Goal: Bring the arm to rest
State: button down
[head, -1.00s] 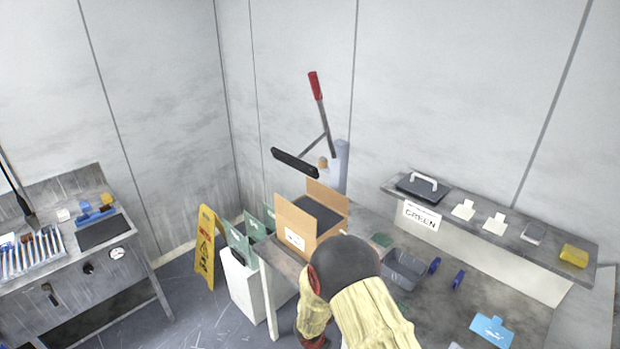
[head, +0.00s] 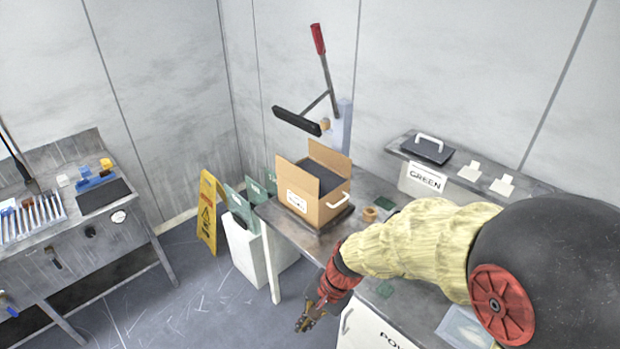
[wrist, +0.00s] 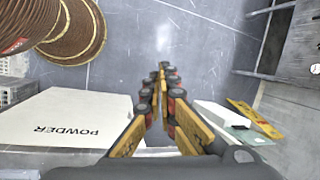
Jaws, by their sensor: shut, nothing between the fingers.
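My arm reaches in from the right in the head view, with a pale yellow sleeve, and hides much of the work table.
A white powder box (wrist: 62,118) is close on the left in the wrist view. The work table (head: 300,236) holds an open carton (head: 318,212). A yellow floor sign (head: 208,212) and white bin (head: 243,250) stand left. Floor (head: 190,290) between benches is clear.

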jog(key=s+d+r+n+t+h+b, duration=0.2)
jog(key=s+d+r+b, duration=0.3)
jog(key=d, duration=0.5)
jog(key=s+d+r+n+t+h+b, duration=0.2)
jog(key=s+d+r+n+t+b, duration=0.1)
jog(key=d, duration=0.7)
jog(key=s+r+t+b, duration=0.1)
jog(key=s+r+b, duration=0.1)
jog(key=s+r, duration=0.1)
jog(key=shift+s+r+n, duration=0.15)
jog(key=shift+r+n, duration=0.2)
jog(key=shift+n, duration=0.05)
